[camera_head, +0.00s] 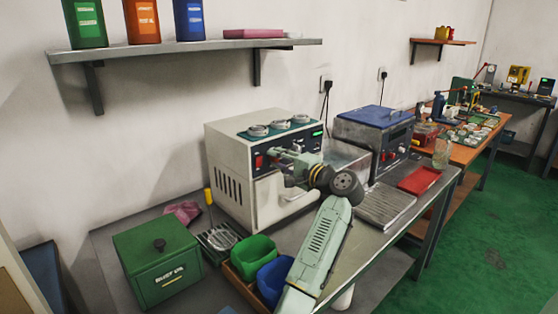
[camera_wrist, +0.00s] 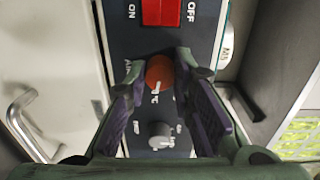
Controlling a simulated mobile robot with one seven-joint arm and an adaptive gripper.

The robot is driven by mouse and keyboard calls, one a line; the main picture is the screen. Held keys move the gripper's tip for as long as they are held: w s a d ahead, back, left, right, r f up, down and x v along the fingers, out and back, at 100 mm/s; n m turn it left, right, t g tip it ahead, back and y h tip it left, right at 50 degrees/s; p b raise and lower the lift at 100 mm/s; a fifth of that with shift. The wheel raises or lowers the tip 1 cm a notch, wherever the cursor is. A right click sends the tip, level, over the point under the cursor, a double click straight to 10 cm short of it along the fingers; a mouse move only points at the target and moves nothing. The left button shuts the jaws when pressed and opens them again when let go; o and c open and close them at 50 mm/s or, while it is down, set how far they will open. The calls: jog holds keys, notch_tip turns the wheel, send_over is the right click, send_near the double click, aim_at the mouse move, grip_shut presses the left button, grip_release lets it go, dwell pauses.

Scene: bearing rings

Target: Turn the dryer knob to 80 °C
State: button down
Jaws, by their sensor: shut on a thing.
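The dryer is the cream box (camera_head: 228,168) on the bench, with a dark control panel along its upper front. In the wrist view the panel (camera_wrist: 122,42) shows a red ON/OFF switch (camera_wrist: 162,12), a round orange-red knob (camera_wrist: 159,72) with a °C mark beside it, and a grey knob (camera_wrist: 160,135). My gripper (camera_wrist: 158,66) has its fingertips on either side of the orange-red knob, shut on it. In the head view my gripper (camera_head: 275,155) reaches the panel and hides the knob. The knob's pointer and scale numbers are not legible.
A green lidded box (camera_head: 157,262), a green bin (camera_head: 253,250) and a blue bin (camera_head: 272,282) stand in front of the dryer. A blue-lidded machine (camera_head: 372,130) is to its right. A shelf (camera_head: 190,49) hangs above. A metal handle (camera_wrist: 22,120) projects from the dryer door.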

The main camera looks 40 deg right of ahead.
jog(key=c, duration=1.7)
grip_release()
jog(key=shift+o, duration=0.2)
jog(key=shift+s, duration=0.1)
jog(key=s+d, duration=0.1)
jog(key=s, duration=1)
jog(key=shift+s+r, duration=0.2)
jog(key=shift+s, duration=0.2)
